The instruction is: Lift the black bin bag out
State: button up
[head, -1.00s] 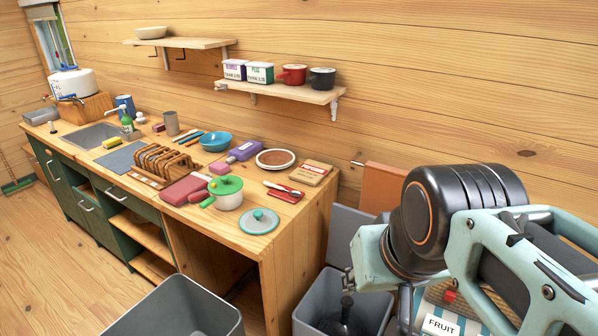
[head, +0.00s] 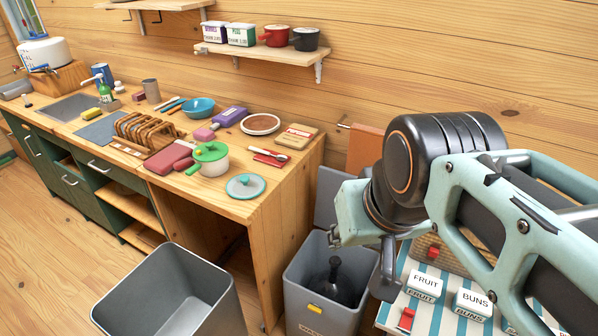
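The black bin bag (head: 340,288) sits inside a grey bin (head: 305,300) on the floor at the lower middle. Its dark, knotted top stands up in the bin's opening, below the rim. My arm comes in from the right, and my gripper (head: 384,272) hangs just right of the bin's opening in the picture. It appears apart from the bag. Its fingers are seen edge-on and partly hidden, so I cannot tell whether they are open or shut.
An empty grey bin (head: 190,310) stands to the left. A wooden counter (head: 270,205) with dishes is behind. A striped surface (head: 435,310) with FRUIT and BUNS labels lies under my arm. A shelf (head: 265,52) holds canisters. Open floor lies at the left.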

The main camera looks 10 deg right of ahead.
aim_at(334, 285)
jog(key=i+j, duration=0.45)
jog(key=i+j+z, duration=0.6)
jog(key=k+l, duration=0.1)
jog(key=l, duration=0.05)
